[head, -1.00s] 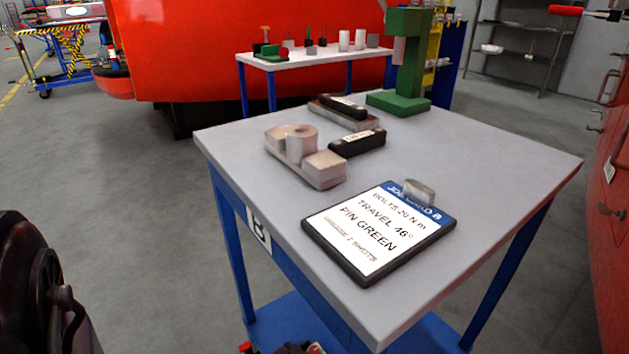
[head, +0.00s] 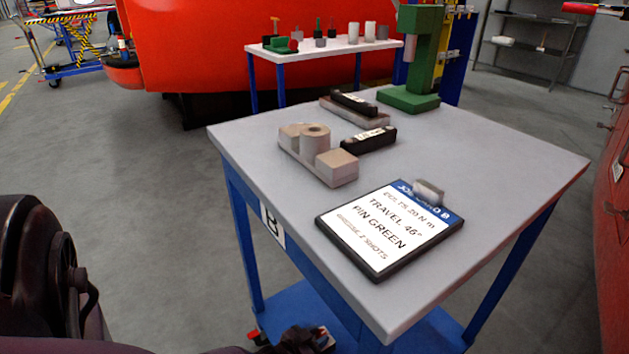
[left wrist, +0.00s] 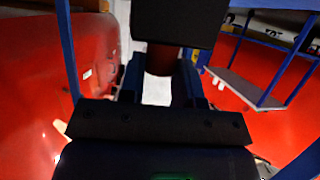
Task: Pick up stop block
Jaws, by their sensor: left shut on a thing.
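One black block (head: 368,138) is beside a grey stepped fixture (head: 338,166) with an upright cylinder. The other black block (head: 354,103) is on a grey plate behind it. I cannot tell which piece is the stop block. My left gripper (head: 305,341) is low at the bottom edge of the head view, before the table and below its top. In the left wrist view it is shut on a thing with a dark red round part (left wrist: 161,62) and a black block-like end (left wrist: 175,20). My right gripper is not in view.
A job card (head: 388,230) lies at the table's front with a small grey piece (head: 428,191) at its top edge. A green press (head: 412,65) stands at the back corner. The tabletop's right side is bare. A white table (head: 330,48) with small parts stands behind.

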